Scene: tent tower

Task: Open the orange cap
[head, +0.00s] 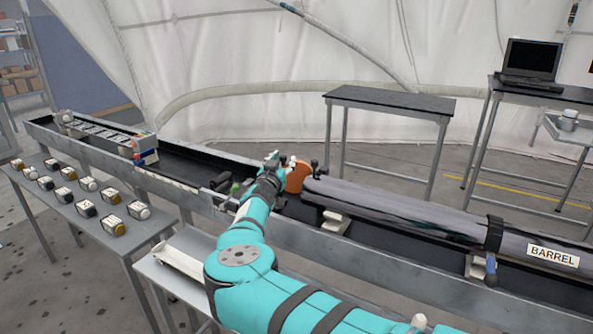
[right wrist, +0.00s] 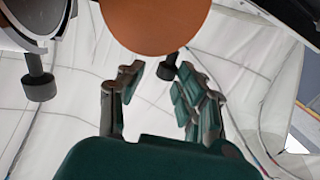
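The orange cap (head: 297,177) is a round disc at the left end of the grey barrel (head: 400,212). In the right wrist view the orange cap (right wrist: 155,22) fills the top middle, cut off by the frame edge. A grey round rim with a dark knob (right wrist: 38,85) shows to its left; I cannot tell how the two join. Another dark knob (right wrist: 168,68) hangs at the cap's lower edge. My right gripper (head: 277,160) is close to the cap's left side. Its fingers (right wrist: 155,95) are apart, with nothing visibly held. My left gripper is out of view.
The barrel lies in a long black trough with a metal edge (head: 440,255). A side table (head: 90,200) at left holds several small blocks. A black-topped table (head: 390,103) and a laptop (head: 532,61) stand behind. Small dark and green fittings (head: 222,182) sit in the trough left of my gripper.

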